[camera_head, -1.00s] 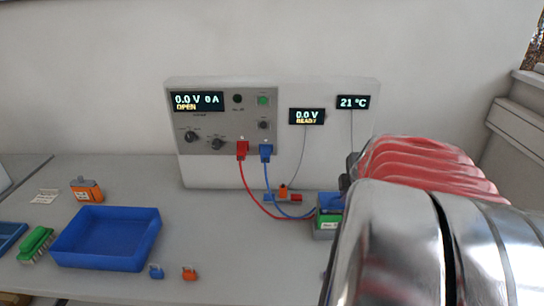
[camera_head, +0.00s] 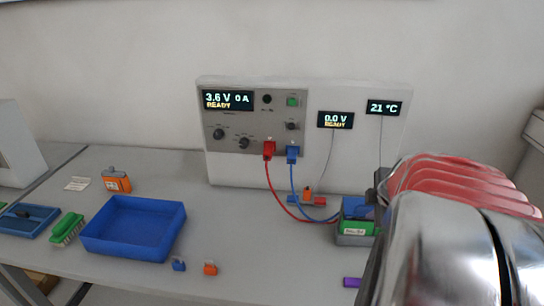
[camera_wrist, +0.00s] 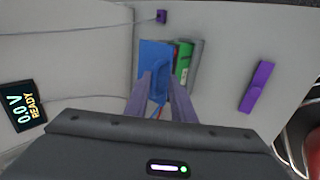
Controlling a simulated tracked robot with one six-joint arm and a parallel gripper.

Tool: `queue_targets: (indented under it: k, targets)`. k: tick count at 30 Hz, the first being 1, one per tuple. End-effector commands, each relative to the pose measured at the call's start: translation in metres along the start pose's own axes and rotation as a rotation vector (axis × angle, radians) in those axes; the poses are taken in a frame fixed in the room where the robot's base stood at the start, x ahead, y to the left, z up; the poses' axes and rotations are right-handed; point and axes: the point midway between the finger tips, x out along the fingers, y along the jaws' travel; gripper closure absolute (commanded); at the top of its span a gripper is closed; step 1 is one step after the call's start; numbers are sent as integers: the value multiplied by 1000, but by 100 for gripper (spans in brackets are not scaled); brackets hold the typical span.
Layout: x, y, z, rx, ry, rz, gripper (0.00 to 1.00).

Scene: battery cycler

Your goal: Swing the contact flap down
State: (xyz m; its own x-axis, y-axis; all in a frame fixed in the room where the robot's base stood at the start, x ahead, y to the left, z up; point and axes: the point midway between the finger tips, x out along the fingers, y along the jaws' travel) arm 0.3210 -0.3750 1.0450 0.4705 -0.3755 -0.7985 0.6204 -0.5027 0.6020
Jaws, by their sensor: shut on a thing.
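The blue contact flap (camera_wrist: 156,58) shows in the wrist view, beside the green cell (camera_wrist: 183,62) in its grey holder. The two fingers of my gripper (camera_wrist: 159,88) reach to the flap and are shut on its near part. In the head view, the holder (camera_head: 352,240) with the green cell stands at the right of the bench, with the blue flap (camera_head: 358,212) low over its top. My arm hides its right side and most of my gripper there. The cycler display (camera_head: 229,100) reads 3.6 V, 0 A, READY.
Red (camera_head: 273,185) and blue (camera_head: 294,180) leads run from the cycler to the holder area. A purple piece (camera_wrist: 257,87) lies right of the holder in the wrist view.

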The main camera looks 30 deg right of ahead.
Motion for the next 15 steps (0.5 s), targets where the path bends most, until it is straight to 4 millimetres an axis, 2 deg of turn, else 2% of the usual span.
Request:
queue_targets:
  k: [1, 15]
  targets:
    - [8, -20, -3, 6, 13, -44, 83]
    - [4, -18, -4, 4, 15, -40, 81]
